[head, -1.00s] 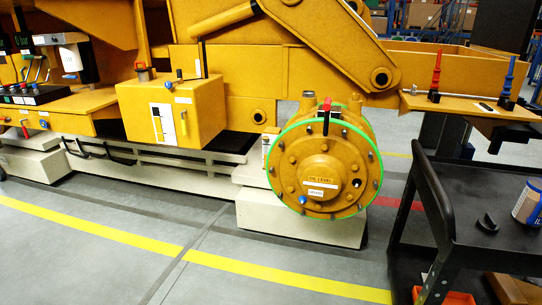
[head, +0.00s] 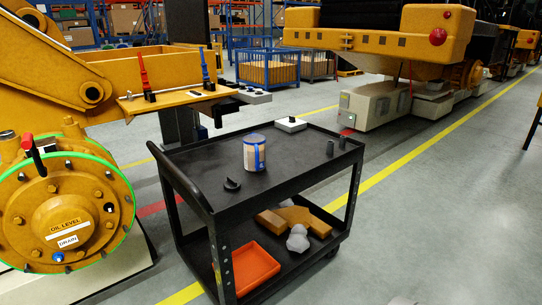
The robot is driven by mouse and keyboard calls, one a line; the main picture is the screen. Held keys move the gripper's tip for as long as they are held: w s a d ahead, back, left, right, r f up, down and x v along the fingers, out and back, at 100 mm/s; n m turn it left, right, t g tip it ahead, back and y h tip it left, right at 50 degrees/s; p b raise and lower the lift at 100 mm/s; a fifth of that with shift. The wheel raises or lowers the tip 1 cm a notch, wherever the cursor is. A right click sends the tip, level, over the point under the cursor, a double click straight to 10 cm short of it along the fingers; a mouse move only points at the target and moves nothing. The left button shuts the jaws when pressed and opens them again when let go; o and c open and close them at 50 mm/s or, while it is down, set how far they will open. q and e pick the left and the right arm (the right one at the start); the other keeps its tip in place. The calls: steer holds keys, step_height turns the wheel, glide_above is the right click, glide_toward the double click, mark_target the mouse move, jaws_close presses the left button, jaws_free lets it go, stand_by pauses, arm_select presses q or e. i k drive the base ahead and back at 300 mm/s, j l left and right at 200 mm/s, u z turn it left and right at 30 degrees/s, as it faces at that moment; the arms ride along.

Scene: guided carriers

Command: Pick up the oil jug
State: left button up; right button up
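A small round container with a blue top rim, a blue stripe or handle and a pale label (head: 254,154) stands upright on the top shelf of the black cart. It is the only jug-like thing I see, so I take it as the oil jug. Nothing touches it. Neither of my grippers is in view.
The black cart (head: 205,176) also holds a dark curved piece (head: 232,185), two dark cylinders (head: 336,148) and a pale box (head: 291,125) on top. An orange tray (head: 252,268) lies below. The yellow machine's oil-level drum (head: 62,215) stands left.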

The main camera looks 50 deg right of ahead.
mark_target(254, 145)
steer(key=z, duration=1.45)
steer(key=i, duration=0.1)
